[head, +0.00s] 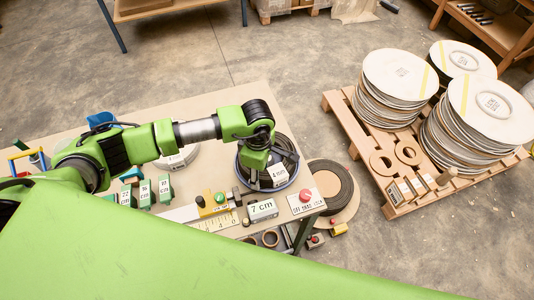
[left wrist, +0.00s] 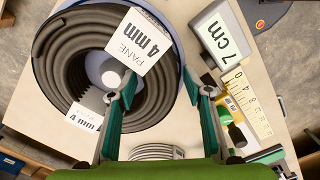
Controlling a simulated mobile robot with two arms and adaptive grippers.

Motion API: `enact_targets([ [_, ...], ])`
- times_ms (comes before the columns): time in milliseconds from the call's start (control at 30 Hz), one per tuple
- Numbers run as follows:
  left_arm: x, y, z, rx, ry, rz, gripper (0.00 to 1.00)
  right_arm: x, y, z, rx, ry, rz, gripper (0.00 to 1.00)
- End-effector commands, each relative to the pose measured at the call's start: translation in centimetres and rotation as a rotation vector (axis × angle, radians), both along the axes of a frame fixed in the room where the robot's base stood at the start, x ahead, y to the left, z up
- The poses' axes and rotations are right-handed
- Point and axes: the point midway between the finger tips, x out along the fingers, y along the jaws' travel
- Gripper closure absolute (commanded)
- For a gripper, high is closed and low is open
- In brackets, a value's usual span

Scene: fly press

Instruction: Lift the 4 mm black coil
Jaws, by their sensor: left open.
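The 4 mm black coil (head: 289,158) lies in a round blue-rimmed holder (head: 294,181) near the table's right end, partly hidden by my left gripper (head: 262,165). In the left wrist view the dark coil (left wrist: 62,52) shows several windings around a grey centre. A white card reading "PANE 4 mm" (left wrist: 140,42) covers part of it, and a second "4 mm" card (left wrist: 84,117) is at its lower side. My left gripper (left wrist: 163,92) is open, one finger over the coil and the other outside the holder's rim. No hold on the coil shows. My right gripper is not in view.
A "7 cm" block (head: 262,210) and a ruler (head: 215,222) lie beside the holder. A red button (head: 305,195) is at the table corner. Another dark coil (head: 331,183) lies on a tan disc to the right. A pallet (head: 400,195) bears stacked discs.

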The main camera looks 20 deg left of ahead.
Motion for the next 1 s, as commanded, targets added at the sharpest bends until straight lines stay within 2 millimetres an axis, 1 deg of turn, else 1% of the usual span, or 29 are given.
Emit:
enact_targets([
  [33, -0.05, -0.02, -0.39, 0.000, 0.002, 0.001, 0.54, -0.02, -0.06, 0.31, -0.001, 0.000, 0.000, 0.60],
  [133, -0.03, 0.02, -0.96, 0.001, 0.000, -0.001, 0.54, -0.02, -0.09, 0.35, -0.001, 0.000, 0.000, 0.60],
  [333, 0.01, 0.02, -1.05, 0.000, -0.001, -0.001, 0.54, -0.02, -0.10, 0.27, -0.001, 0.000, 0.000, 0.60],
  [367, 0.01, 0.02, -1.04, 0.000, -0.001, -0.001, 0.62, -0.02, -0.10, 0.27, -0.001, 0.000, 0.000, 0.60],
  [400, 0.01, 0.02, -1.04, 0.000, -0.001, -0.001, 0.72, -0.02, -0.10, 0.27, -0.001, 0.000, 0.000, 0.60],
  [467, 0.01, 0.02, -1.03, 0.000, -0.001, -0.001, 0.88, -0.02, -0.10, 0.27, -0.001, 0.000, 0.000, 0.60],
  [500, 0.01, 0.02, -1.02, 0.000, -0.001, -0.001, 0.98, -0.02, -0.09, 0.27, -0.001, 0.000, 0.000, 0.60],
  [533, 0.01, 0.02, -1.02, 0.000, -0.001, -0.001, 1.00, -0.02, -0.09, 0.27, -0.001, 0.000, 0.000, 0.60],
  [867, 0.20, -0.04, -0.79, -0.002, -0.006, -0.001, 1.00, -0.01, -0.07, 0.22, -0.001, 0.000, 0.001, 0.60],
  [1000, 0.28, -0.08, -0.39, -0.003, -0.007, 0.000, 1.00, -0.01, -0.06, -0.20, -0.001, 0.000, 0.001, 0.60],
])
